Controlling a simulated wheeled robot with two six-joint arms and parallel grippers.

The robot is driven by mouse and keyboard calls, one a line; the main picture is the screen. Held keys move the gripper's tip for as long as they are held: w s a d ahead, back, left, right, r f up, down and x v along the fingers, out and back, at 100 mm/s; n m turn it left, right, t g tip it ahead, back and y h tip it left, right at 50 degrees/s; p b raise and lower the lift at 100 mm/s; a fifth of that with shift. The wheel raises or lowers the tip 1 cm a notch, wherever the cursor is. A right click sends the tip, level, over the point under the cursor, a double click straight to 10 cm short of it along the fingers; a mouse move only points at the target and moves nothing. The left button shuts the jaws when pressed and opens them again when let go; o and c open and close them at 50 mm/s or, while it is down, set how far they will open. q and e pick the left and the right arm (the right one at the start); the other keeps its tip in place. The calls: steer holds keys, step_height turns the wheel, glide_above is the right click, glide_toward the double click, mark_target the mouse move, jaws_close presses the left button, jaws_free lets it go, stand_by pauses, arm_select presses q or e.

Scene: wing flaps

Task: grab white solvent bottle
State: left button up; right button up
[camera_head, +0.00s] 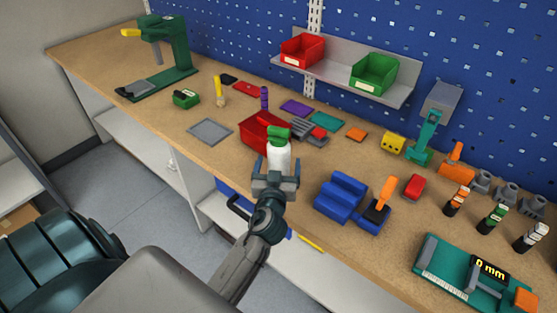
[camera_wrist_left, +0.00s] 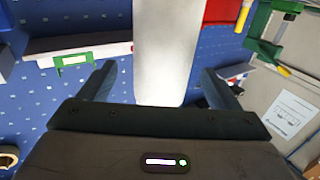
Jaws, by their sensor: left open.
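The white solvent bottle (camera_head: 279,157) with a green cap stands upright near the front edge of the workbench, in front of the red bin. My left gripper (camera_head: 275,177) is at the bottle, on its near side. In the left wrist view the white bottle (camera_wrist_left: 173,50) fills the middle, between the two spread fingers of the left gripper (camera_wrist_left: 158,82). A gap shows on each side between finger and bottle. The bottle's base is hidden behind the gripper in the head view. My right gripper is in neither view.
A red bin (camera_head: 258,138) sits just behind the bottle. A blue block (camera_head: 341,197) stands to the right, with an orange-handled tool (camera_head: 384,195) beside it. A grey plate (camera_head: 210,132) lies to the left. The bench between plate and bin is clear.

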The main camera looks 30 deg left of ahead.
arm_select(q)
steer(key=shift+w+a+r, duration=0.1)
steer(key=shift+w+a, duration=0.05)
steer(key=shift+w, duration=0.15)
steer(key=p+x, duration=0.3)
steer(key=x, duration=0.1)
steer(key=shift+a, duration=0.15)
steer(key=shift+w+a+f, duration=0.15)
steer(key=shift+w+f, duration=0.05)
steer(key=shift+f, duration=0.05)
steer(key=shift+s+r, duration=0.1)
steer(key=shift+c, duration=0.7)
steer(key=c, duration=1)
steer(key=shift+r, duration=0.1)
